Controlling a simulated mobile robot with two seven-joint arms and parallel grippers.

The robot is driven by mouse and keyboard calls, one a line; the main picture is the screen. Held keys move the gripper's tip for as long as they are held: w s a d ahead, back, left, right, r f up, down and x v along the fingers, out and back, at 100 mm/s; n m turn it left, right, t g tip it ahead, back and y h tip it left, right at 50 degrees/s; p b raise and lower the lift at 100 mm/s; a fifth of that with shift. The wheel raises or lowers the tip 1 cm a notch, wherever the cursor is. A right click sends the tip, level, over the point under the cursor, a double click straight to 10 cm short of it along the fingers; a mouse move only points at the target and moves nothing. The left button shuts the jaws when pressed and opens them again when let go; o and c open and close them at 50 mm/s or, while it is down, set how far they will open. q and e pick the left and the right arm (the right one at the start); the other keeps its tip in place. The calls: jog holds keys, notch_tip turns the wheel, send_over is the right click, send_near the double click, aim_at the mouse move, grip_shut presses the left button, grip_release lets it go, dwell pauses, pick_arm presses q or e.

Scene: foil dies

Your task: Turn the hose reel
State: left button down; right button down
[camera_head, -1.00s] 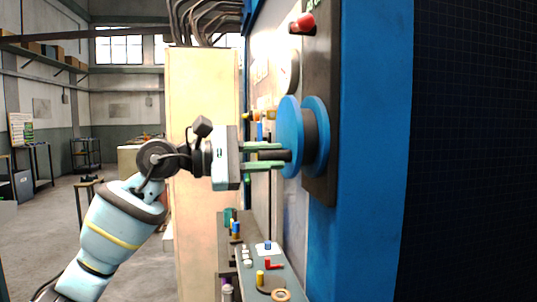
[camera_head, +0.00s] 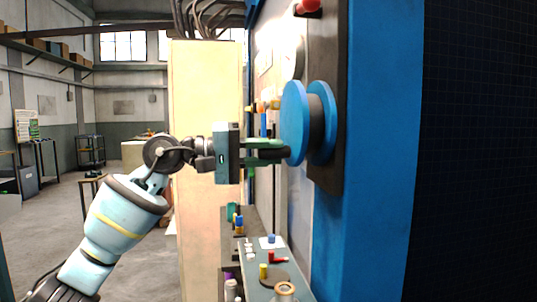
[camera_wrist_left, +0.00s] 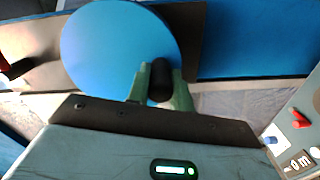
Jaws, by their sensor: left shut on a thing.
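The hose reel (camera_head: 294,122) is a blue spool with two round flanges and a dark core, mounted on a dark plate on the blue wall. In the left wrist view its blue disc (camera_wrist_left: 108,45) faces me. A black handle (camera_wrist_left: 160,80) sticks out of the disc near its lower right edge. My left gripper (camera_head: 268,152) has green fingers and is shut on the handle. In the left wrist view the fingers (camera_wrist_left: 160,86) sit on both sides of it. In the head view the handle is mostly hidden by the fingers. My right gripper is not in view.
A red knob (camera_head: 308,6) sits above the reel on the dark plate (camera_head: 327,165). A workbench (camera_head: 262,296) with small coloured parts stands below. A tall cream cabinet (camera_head: 205,90) stands behind the arm. Open floor lies to the left.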

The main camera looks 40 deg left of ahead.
pick_arm(q)
jog(key=shift+w+a+m, duration=0.15)
jog(key=shift+a+m, duration=0.05)
jog(key=shift+m, duration=0.3)
jog(key=c, duration=1.2)
grip_release()
jog(key=shift+c, duration=0.2)
jog(key=shift+a, duration=0.1)
jog(key=b+v, duration=0.2)
jog(key=v, duration=0.5)
jog(key=shift+s+a, duration=0.2)
jog(key=shift+s, duration=0.05)
